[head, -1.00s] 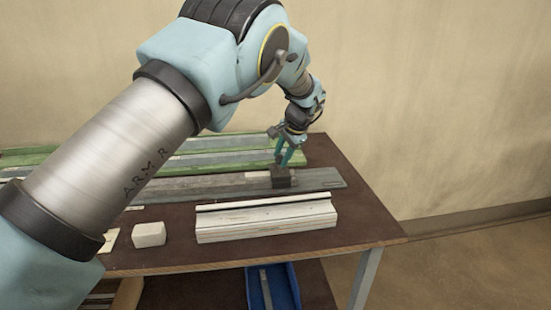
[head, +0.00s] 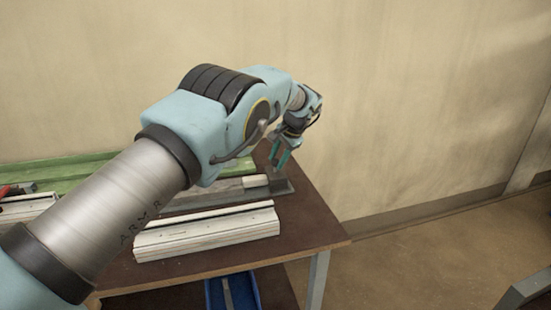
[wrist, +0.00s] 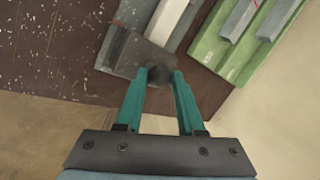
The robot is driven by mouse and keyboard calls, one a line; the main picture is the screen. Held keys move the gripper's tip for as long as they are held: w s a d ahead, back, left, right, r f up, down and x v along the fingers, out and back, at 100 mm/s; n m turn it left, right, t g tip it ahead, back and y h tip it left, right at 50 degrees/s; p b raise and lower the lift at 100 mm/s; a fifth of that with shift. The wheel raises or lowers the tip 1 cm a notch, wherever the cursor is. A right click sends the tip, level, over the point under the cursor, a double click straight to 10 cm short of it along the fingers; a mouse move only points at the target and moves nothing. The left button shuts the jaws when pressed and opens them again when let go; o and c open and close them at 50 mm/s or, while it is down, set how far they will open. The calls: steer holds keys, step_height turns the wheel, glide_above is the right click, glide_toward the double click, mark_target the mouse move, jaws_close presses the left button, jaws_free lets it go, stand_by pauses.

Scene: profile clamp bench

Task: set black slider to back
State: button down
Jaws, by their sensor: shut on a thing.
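The black slider (head: 279,186) sits on a grey rail (head: 215,199), close to the rail's right end. My gripper (head: 278,164) reaches down onto it from above, its teal fingers shut on the slider's dark knob. In the wrist view my gripper (wrist: 160,82) has one finger on each side of the knob (wrist: 158,74). The slider's dark grey body also shows there, just beyond the fingertips (wrist: 140,52). The fingers hide part of the knob.
A white profile (head: 205,235) lies in front of the grey rail. Green rails (head: 85,170) lie behind it. A pale block (head: 256,181) is just left of the slider. The table's right edge is near, with open floor beyond. A blue bin (head: 232,291) is below.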

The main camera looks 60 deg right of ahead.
steer(key=shift+s+d, duration=0.25)
steer(key=shift+s, duration=0.05)
steer(key=c, duration=0.8)
jaws_free()
steer(key=shift+o, duration=1.4)
steer(key=shift+w, duration=0.1)
steer(key=shift+a, duration=0.1)
steer(key=b+v, duration=0.3)
steer(key=v, duration=0.7)
steer(key=shift+r, duration=0.35)
steer(key=shift+a, duration=0.1)
